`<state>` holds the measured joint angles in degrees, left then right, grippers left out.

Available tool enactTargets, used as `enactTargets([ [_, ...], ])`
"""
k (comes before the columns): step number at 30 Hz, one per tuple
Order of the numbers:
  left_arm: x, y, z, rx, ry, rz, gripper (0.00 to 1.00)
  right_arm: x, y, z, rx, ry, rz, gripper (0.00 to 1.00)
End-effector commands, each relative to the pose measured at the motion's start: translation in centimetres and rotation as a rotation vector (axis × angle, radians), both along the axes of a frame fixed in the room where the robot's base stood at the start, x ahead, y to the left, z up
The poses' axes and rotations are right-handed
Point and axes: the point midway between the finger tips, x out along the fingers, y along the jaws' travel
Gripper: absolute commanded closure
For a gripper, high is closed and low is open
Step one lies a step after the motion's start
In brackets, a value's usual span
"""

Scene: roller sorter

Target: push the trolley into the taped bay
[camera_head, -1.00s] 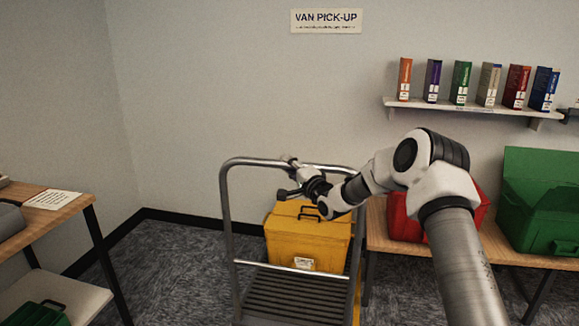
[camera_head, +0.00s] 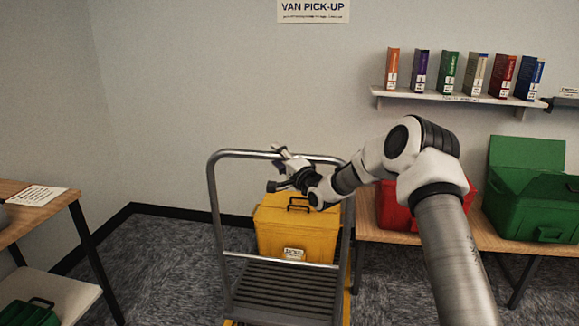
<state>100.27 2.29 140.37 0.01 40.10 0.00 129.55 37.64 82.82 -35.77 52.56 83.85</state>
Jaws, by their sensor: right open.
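The trolley (camera_head: 283,292) has a dark ribbed deck and a tall grey tube handle, and stands on the carpet in front of me. A yellow case (camera_head: 318,238) shows behind the handle frame, below its top bar. My right gripper (camera_head: 278,168) is open at the top bar of the handle, near its middle. I cannot tell whether it touches the bar. My left gripper is out of view.
A wooden table (camera_head: 478,238) with a red case (camera_head: 392,212) and a green case (camera_head: 540,200) stands on the right. Another table (camera_head: 50,212) stands at the left, with carpet free between it and the trolley. The wall is behind.

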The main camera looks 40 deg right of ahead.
Motion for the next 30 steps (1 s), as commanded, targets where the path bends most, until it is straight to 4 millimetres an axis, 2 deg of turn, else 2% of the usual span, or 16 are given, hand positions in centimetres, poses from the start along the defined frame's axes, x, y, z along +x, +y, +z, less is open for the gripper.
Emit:
enactTargets([
  [21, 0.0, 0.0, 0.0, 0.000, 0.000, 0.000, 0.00, -9.0, 0.5, -1.3, 0.006, -0.001, -0.002, 0.48],
  [30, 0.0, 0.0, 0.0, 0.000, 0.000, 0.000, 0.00, -11.0, 0.7, -1.6, 0.003, -0.001, -0.001, 0.48],
])
